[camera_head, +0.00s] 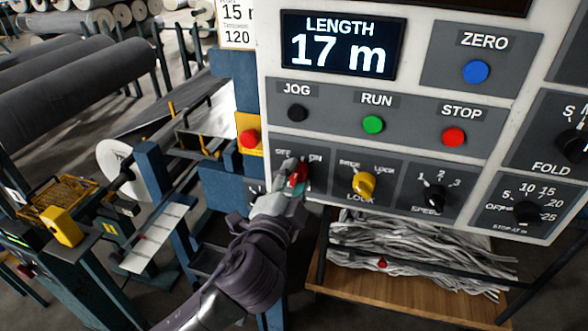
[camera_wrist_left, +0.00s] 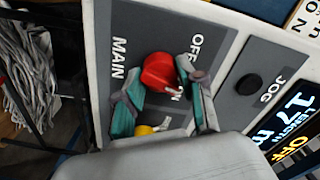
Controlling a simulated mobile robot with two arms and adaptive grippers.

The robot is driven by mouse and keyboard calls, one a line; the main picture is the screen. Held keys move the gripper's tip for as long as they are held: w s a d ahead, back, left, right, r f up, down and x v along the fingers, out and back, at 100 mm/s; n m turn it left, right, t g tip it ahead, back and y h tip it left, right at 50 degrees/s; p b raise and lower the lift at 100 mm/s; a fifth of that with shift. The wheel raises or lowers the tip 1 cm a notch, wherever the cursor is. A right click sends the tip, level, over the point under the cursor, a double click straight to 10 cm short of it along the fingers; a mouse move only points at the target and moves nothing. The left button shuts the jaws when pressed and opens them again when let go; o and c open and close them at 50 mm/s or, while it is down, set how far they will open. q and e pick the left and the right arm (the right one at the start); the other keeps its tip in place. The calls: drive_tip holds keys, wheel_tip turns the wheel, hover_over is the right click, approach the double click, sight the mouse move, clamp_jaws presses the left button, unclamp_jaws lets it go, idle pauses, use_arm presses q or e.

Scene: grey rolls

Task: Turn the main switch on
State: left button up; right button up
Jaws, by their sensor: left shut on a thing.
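The main switch is a red knob (camera_head: 298,174) at the lower left of the control panel (camera_head: 395,150), under OFF and ON labels. It shows larger in the wrist view (camera_wrist_left: 158,72), beside the word MAIN. My left gripper (camera_head: 286,188) is shut on the red knob, with one teal-padded finger on each side (camera_wrist_left: 162,88). The fingers partly cover the knob's lower side and the ON label. I cannot tell exactly which mark the knob points at. My right gripper is not in view.
Right of the switch sit a yellow lock knob (camera_head: 362,184) and a black speed knob (camera_head: 434,196). JOG, RUN and STOP buttons (camera_head: 453,137) are just above. The length display (camera_head: 338,46) reads 17 m.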

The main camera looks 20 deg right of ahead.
use_arm(q)
drive_tip(key=m+p, duration=0.2)
drive_tip(key=m, duration=0.1)
drive_tip(key=shift+r+m, duration=0.1)
drive_tip(key=shift+m, duration=0.2)
drive_tip(key=shift+m+p, duration=0.75)
drive_tip(key=shift+m, duration=0.35)
drive_tip(key=o, duration=1.2)
drive_tip(key=shift+c, duration=0.2)
drive_tip(key=shift+s, duration=0.1)
drive_tip(key=v, duration=1.2)
drive_tip(key=shift+f, duration=0.25)
